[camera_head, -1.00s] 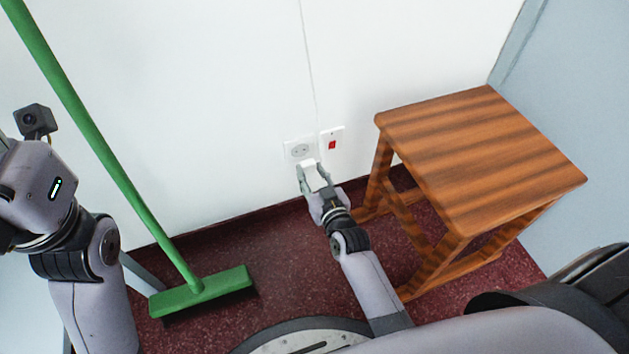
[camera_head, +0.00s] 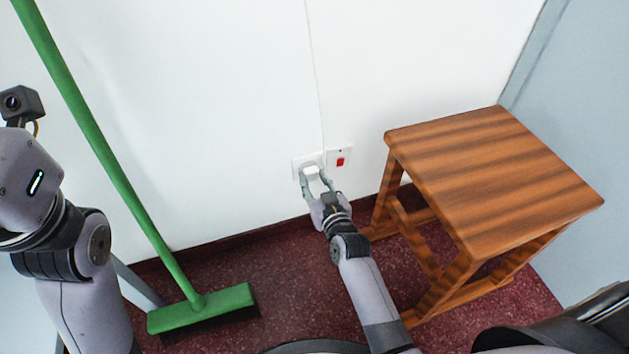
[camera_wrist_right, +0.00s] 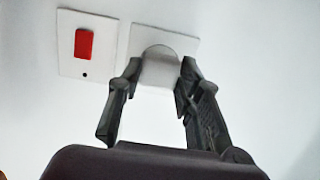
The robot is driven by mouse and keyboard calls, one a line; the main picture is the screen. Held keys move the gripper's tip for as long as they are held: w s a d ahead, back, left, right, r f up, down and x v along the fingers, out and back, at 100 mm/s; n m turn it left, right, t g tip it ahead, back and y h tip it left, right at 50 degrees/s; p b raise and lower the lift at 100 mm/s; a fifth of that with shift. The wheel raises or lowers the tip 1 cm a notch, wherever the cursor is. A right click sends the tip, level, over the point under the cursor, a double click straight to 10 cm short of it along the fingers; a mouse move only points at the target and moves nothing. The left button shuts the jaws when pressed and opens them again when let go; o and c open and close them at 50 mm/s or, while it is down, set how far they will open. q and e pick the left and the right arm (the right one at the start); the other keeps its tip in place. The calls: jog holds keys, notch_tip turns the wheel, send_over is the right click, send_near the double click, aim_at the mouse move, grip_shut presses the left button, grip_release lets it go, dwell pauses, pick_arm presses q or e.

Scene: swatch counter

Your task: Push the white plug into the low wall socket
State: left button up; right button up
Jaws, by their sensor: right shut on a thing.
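The white plug (camera_head: 312,173) is at the front of the low wall socket (camera_head: 298,164), covering most of its face. In the right wrist view the plug (camera_wrist_right: 159,68) stands between the two fingers and overlaps the socket plate (camera_wrist_right: 183,45). My right gripper (camera_head: 317,182) is shut on the plug. How far the pins are in is hidden behind the plug body. My left arm shows at the left edge, but its gripper fingers are out of the picture.
A red rocker switch on a white plate (camera_head: 340,158) is right beside the socket. A wooden stool (camera_head: 490,180) stands to the right of my right arm. A green broom (camera_head: 203,308) leans at the left.

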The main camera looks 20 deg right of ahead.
jog(key=shift+r+p, duration=0.1)
jog(key=shift+p, duration=0.2)
dwell(0.4)
jog(key=shift+p, duration=0.4)
dwell(0.6)
jog(key=shift+p, duration=0.3)
dwell(0.5)
jog(key=shift+w, duration=0.5)
